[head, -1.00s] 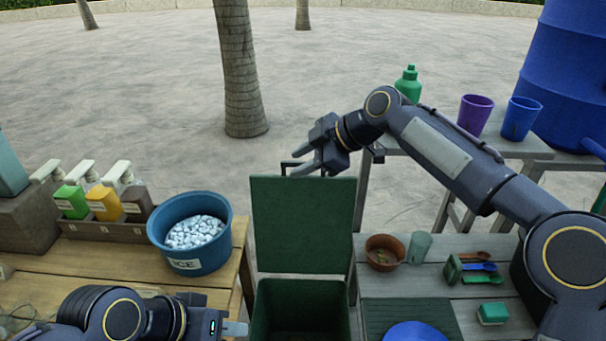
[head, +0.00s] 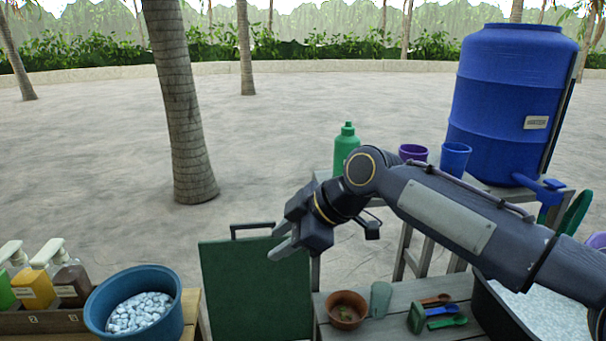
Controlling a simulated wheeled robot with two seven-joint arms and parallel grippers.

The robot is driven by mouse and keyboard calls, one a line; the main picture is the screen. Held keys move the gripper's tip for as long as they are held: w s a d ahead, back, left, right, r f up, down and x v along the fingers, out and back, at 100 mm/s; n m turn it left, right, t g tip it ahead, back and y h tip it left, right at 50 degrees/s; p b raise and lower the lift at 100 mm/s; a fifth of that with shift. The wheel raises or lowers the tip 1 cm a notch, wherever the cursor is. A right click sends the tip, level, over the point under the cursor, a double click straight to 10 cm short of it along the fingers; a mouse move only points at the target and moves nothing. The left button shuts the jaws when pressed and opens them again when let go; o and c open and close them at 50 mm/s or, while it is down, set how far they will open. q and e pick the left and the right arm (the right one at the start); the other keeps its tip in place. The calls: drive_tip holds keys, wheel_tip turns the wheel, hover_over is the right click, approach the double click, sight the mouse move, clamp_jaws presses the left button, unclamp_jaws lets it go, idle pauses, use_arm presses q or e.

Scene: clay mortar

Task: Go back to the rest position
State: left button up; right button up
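My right arm reaches in from the right, and my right gripper (head: 284,241) hangs over the top edge of the raised green bin lid (head: 255,290). Its fingers are apart with nothing between them. I cannot tell whether it touches the lid or its handle (head: 252,227). My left gripper is outside the view.
A blue ice tub (head: 172,318) and several bottles (head: 35,290) stand at lower left. A clay bowl (head: 346,310), a greenish cup (head: 380,299) and spoons (head: 446,322) lie on the right table. Behind are a green bottle (head: 346,146), cups (head: 454,160) and a blue barrel (head: 505,105).

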drive_tip(key=s+d+f+m+t+h, duration=0.1)
drive_tip(key=s+d+f+m+h, duration=0.3)
drive_tip(key=d, duration=0.6)
drive_tip(key=s+d+f+m+t, duration=0.2)
drive_tip(key=s+d+m, duration=0.45)
drive_tip(key=d, duration=0.45)
drive_tip(key=s+d+f+m, duration=0.4)
drive_tip(key=s+f+m, duration=0.1)
drive_tip(key=s, duration=0.2)
drive_tip(key=s+d+f+m, duration=0.3)
drive_tip(key=s+f+m, duration=0.2)
drive_tip(key=s+m, duration=0.1)
drive_tip(key=shift+s+d+f+h, duration=0.35)
drive_tip(key=shift+s+d+h, duration=0.05)
